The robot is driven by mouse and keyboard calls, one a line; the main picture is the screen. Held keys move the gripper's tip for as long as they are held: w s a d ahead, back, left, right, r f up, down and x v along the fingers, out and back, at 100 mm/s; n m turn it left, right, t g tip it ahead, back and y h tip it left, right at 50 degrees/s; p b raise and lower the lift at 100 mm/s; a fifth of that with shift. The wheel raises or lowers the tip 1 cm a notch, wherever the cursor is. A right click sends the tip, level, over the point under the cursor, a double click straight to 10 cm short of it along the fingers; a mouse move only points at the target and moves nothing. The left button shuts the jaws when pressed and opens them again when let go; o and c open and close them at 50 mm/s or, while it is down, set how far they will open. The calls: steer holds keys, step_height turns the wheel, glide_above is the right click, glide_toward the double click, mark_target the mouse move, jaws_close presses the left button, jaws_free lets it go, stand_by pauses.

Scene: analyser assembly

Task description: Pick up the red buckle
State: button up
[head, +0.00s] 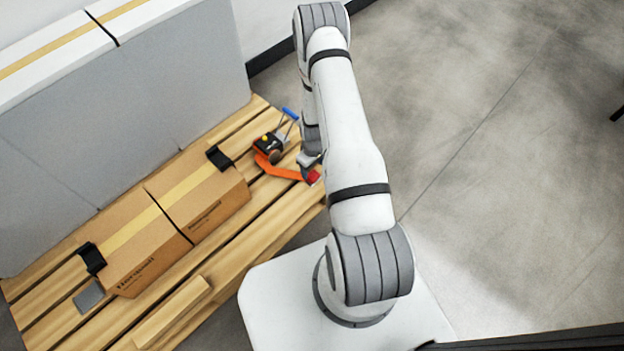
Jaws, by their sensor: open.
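The red buckle (313,177) lies at the right end of an orange strap (282,172), near the right edge of the wooden pallet. My gripper (309,161) is at the end of my arm, just above and beside the buckle in the head view. It is open and looks empty. Its fingertips are small and partly hidden by my arm, so I cannot tell whether they touch the buckle.
A black strapping tool (268,143) with a blue handle (290,114) stands left of my gripper. Large grey boxes (110,120) stand behind. The floor (500,160) at right is clear.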

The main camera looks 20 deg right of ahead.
mark_target(313, 175)
steer(key=f, duration=0.1)
steer(key=f+b, duration=0.1)
steer(key=f, duration=0.1)
steer(key=f+b, duration=0.1)
steer(key=f, duration=0.1)
steer(key=shift+s, duration=0.3)
steer(key=shift+r, duration=0.1)
steer(key=c, duration=0.8)
